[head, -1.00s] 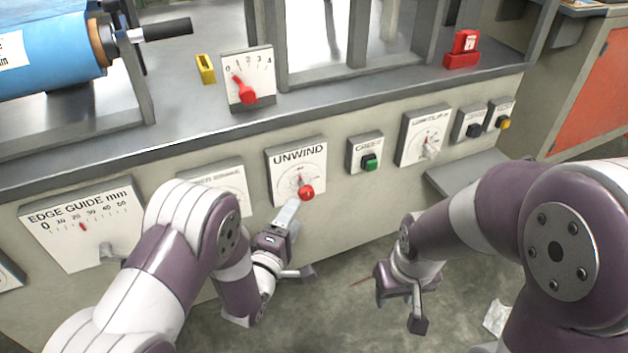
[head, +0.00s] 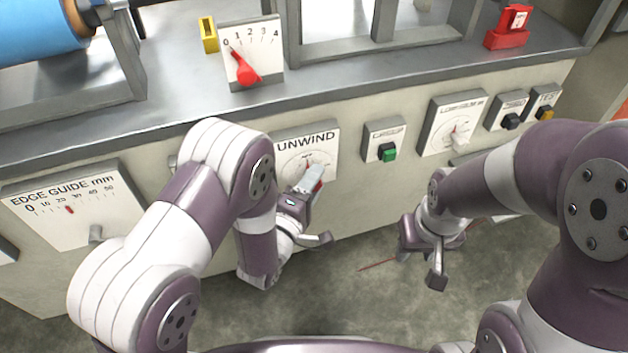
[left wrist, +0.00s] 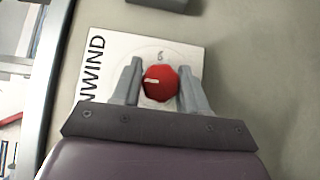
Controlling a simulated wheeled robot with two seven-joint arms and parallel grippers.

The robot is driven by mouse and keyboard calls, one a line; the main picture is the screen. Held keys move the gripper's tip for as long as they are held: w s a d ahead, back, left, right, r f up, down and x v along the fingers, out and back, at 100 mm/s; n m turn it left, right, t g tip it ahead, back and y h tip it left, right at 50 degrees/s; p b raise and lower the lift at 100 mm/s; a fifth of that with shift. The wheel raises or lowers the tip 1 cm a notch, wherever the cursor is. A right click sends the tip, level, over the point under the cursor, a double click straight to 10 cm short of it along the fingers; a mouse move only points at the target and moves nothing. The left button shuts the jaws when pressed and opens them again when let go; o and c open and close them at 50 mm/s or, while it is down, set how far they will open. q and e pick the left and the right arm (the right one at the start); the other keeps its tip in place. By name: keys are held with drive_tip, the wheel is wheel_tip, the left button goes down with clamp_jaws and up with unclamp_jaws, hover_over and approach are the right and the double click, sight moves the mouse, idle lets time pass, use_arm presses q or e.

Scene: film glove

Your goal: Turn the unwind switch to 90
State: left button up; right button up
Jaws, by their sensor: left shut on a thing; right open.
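The unwind switch is a red knob (left wrist: 160,83) with a white pointer mark, on a white plate (head: 325,139) labelled UNWIND on the machine's front. In the left wrist view the plate (left wrist: 112,45) appears turned sideways, and the knob's mark points left, towards the word. My left gripper (left wrist: 158,86) has one finger on each side of the knob and is shut on it. In the head view my left gripper (head: 312,182) hides most of the knob. My right gripper (head: 420,262) is open and empty, below and to the right, away from the panel.
An edge guide scale (head: 72,203) is at the left. A red lever (head: 247,72) stands on the ledge above. The floor below is mostly clear.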

use_arm(q)
drive_tip(key=shift+r+p, duration=0.2)
drive_tip(key=shift+p, duration=0.35)
drive_tip(key=m+g+y+p, duration=0.1)
drive_tip(key=p, duration=0.2)
drive_tip(key=m+g+p, duration=0.1)
drive_tip(key=p, duration=0.2)
drive_tip(key=m+g+y+p, duration=0.1)
drive_tip(key=p, duration=0.2)
drive_tip(key=shift+r+y, duration=0.25)
drive_tip(key=shift+y, duration=0.05)
drive_tip(key=m+g+y+p, duration=0.1)
drive_tip(key=m+y+p, duration=0.1)
drive_tip(key=p, duration=0.3)
drive_tip(key=m+g+y+p, duration=0.2)
drive_tip(key=y+p, duration=0.2)
drive_tip(key=p, duration=0.1)
drive_tip(key=shift+s+f+m+g+p, duration=0.1)
drive_tip(key=shift+f+m+g+p, duration=0.1)
drive_tip(key=shift+m+g+p, duration=0.15)
drive_tip(key=shift+f+m+g+y+p, duration=0.2)
drive_tip(key=shift+m+y+p, duration=0.15)
drive_tip(key=shift+y+p, duration=0.35)
drive_tip(key=shift+f+m+g+y+p, duration=0.15)
drive_tip(key=shift+m+y+p, duration=0.25)
drive_tip(key=shift+p, duration=0.5)
drive_tip(key=shift+r, duration=0.1)
drive_tip(key=o, duration=1)
